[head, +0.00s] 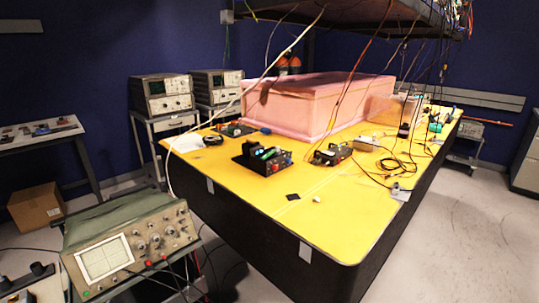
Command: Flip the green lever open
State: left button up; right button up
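A small black device (258,160) sits on the yellow table near its left front part. A small green part (266,153) shows on its top, beside red and blue spots. It is too small to tell whether this is the green lever or how it is set. Another green-teal item (435,127) lies far off at the right end of the table. A pink foam enclosure (310,108) stands on the table behind the black device. Neither of my grippers is in view.
The yellow table (330,220) has a clear front corner. A second small device (331,155) and loose cables (395,164) lie to the right. An oscilloscope (130,240) stands on a cart at the left front. Wires hang from the overhead shelf (380,12).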

aim_at(268, 154)
jog(key=i+j+z, duration=0.55)
jog(key=i+j, duration=0.15)
jog(key=i+j+z, duration=0.3)
jog(key=j, duration=0.3)
jog(key=k, duration=0.05)
